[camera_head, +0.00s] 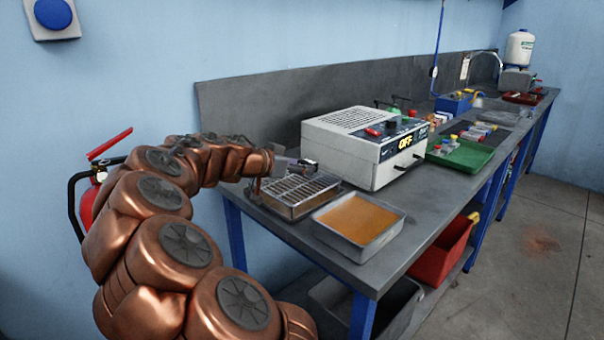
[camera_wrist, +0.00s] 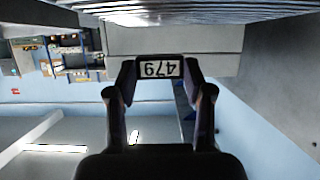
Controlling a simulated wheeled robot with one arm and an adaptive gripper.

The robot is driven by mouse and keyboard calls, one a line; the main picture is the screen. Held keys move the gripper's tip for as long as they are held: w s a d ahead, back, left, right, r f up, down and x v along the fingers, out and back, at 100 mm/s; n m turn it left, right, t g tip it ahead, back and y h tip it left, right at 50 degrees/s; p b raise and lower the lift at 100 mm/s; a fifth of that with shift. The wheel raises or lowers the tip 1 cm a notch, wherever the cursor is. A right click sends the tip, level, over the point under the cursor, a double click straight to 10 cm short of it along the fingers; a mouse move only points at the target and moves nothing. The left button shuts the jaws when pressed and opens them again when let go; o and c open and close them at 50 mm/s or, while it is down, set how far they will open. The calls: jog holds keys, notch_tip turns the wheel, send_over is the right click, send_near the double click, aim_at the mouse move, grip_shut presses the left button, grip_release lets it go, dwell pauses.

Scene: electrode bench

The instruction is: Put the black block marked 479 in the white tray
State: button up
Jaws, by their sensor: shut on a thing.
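The black block marked 479 (camera_wrist: 160,68) is between the fingertips of my gripper (camera_wrist: 160,72) in the wrist view; its white label reads upside down. In the head view my gripper (camera_head: 303,166) is above the back part of a metal tray with a wire rack (camera_head: 298,208); the block cannot be made out clearly there. A pale, whitish-grey tray with an orange-brown inside (camera_head: 398,222) stands to the right of the rack tray, at the bench's front edge. No other tray that looks whiter shows. My gripper is apart from that pale tray.
A white power box (camera_head: 368,150) stands behind the trays, close to my gripper. A green tray (camera_head: 461,158) with small bottles is farther right. A red bin (camera_head: 440,248) is below the bench top. A fire extinguisher (camera_head: 88,205) is at the left wall.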

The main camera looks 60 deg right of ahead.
aim_at(302, 183)
jog(key=shift+w+d, duration=0.15)
jog(key=shift+d, duration=1)
jog(key=shift+f, duration=1.8)
jog(key=shift+f, duration=0.2)
jog(key=o, duration=1.4)
jog(key=shift+r, duration=0.2)
jog(key=v, duration=1.2)
jog(key=shift+b, duration=0.35)
jog(key=shift+a+f, duration=0.1)
jog(key=shift+f, duration=0.05)
